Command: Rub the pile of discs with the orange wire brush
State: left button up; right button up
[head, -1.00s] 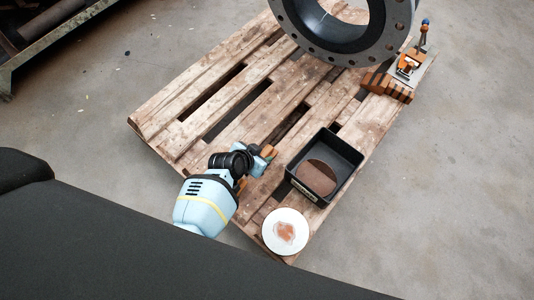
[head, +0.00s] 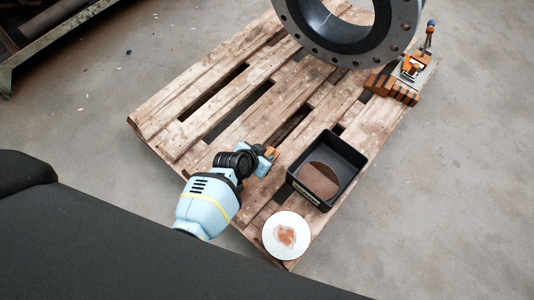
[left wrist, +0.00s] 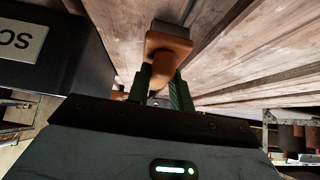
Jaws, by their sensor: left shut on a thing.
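My left gripper (head: 264,158) is low over the pallet, left of the black box. It is shut on the orange wire brush (head: 273,153). In the left wrist view the brush (left wrist: 166,48) shows as an orange handle with a grey-brown block at its far end, between the green fingers (left wrist: 160,88). Its bristles cannot be made out. A brown round disc or pile of discs (head: 318,180) lies in the black box, apart from the brush. How many discs lie there cannot be told. My right gripper is not in view.
The black box (head: 356,158) has raised walls; its side is close to the gripper in the left wrist view (left wrist: 75,60). A white round plate with a brownish patch (head: 287,235) lies at the pallet's near corner. A large flanged pipe (head: 350,35) and orange clamp (head: 410,68) stand farther back.

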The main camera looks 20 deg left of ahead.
pick_arm(q)
grip_shut()
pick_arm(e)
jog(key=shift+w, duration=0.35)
